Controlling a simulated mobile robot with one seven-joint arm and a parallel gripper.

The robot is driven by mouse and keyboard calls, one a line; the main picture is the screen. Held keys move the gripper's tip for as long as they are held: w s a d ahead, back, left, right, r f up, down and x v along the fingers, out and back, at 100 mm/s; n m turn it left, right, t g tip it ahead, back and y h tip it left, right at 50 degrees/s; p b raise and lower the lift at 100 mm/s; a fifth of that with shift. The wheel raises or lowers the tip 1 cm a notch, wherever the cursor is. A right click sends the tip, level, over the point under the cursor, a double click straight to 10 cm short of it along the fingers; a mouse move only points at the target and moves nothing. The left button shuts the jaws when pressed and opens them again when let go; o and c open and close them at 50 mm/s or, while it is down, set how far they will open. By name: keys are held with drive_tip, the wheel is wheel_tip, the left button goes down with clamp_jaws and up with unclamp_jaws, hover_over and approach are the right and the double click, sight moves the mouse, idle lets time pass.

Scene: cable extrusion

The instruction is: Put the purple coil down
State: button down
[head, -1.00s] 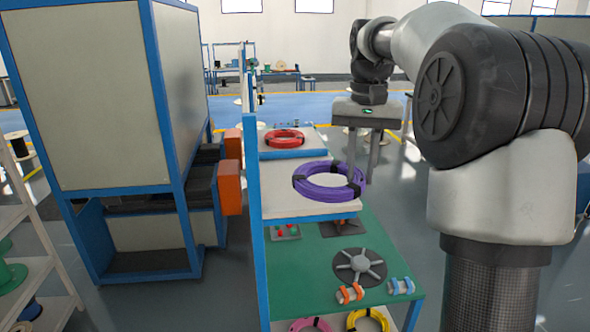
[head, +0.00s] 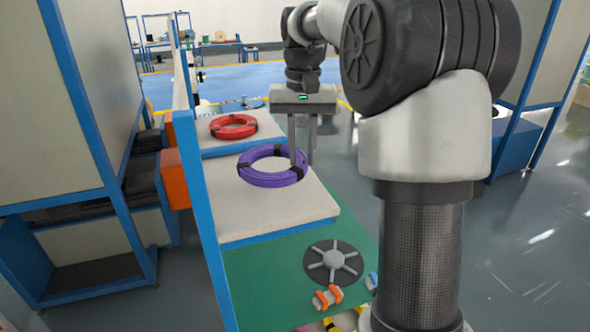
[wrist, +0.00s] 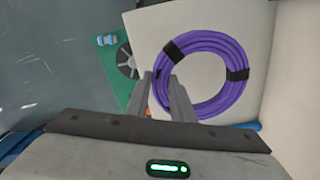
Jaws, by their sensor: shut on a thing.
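The purple coil (head: 265,180) is a ring bound with black straps. It is over the white shelf (head: 275,215), lying flat or almost so; I cannot tell whether it rests on it. My gripper (head: 301,164) comes down from above, shut on the coil's right side. In the wrist view the gripper (wrist: 167,80) has its fingers at the left side of the purple coil (wrist: 238,92), with the pale shelf (wrist: 275,35) under it. The fingers hide a small part of the ring.
A red coil (head: 233,132) lies on the shelf behind. A blue post (head: 205,205) and an orange box (head: 175,178) stand to the left. In front is a green surface (head: 265,275) with a dark spoked disc (head: 333,262) and small orange-ended clamps (head: 327,297). The white shelf is bare in front of the coil.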

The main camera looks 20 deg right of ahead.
drive_tip(key=shift+f, duration=2.05)
drive_tip(key=shift+f, duration=0.1)
drive_tip(key=c, duration=1.5)
unclamp_jaws()
drive_tip(key=shift+c, duration=0.2)
